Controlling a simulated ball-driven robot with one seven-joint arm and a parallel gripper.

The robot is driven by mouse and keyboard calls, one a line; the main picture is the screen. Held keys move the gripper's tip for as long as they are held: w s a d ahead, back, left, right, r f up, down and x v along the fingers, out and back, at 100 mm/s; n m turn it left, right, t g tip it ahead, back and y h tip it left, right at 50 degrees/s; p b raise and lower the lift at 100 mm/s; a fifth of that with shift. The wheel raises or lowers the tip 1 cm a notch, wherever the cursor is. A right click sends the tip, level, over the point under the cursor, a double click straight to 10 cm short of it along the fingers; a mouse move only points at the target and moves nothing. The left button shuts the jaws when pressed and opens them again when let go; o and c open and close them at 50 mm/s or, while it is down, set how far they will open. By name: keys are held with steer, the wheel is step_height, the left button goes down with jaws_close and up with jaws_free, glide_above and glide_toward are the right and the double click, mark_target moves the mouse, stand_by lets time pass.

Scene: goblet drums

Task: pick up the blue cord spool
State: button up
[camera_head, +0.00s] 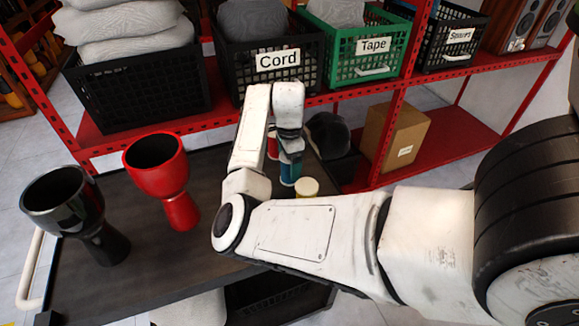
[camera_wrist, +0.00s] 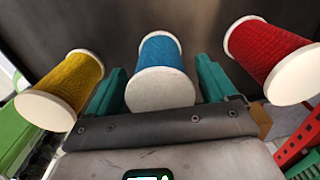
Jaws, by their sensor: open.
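The blue cord spool (camera_wrist: 160,50), with white ends, stands in the middle of the wrist view between the two teal fingers of my gripper (camera_wrist: 162,68). The fingers are open, one on each side of it, with small gaps showing. In the head view the blue spool (camera_head: 290,172) is partly hidden by my arm. A yellow spool (camera_wrist: 72,82) is left of my gripper in the wrist view, and a red spool (camera_wrist: 265,52) is right of it. The yellow spool (camera_head: 306,187) and red spool (camera_head: 272,147) also show in the head view, partly covered.
The dark cart top (camera_head: 150,260) carries a red goblet drum (camera_head: 176,205) and a black goblet drum (camera_head: 75,210) at left. Behind is a red shelf (camera_head: 345,92) with black Cord (camera_head: 230,85) and green Tape (camera_head: 350,68) crates. A dark cap (camera_head: 328,135) lies beyond the spools.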

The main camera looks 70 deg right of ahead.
steer(key=c, duration=1.1)
steer(key=shift+r, duration=0.15)
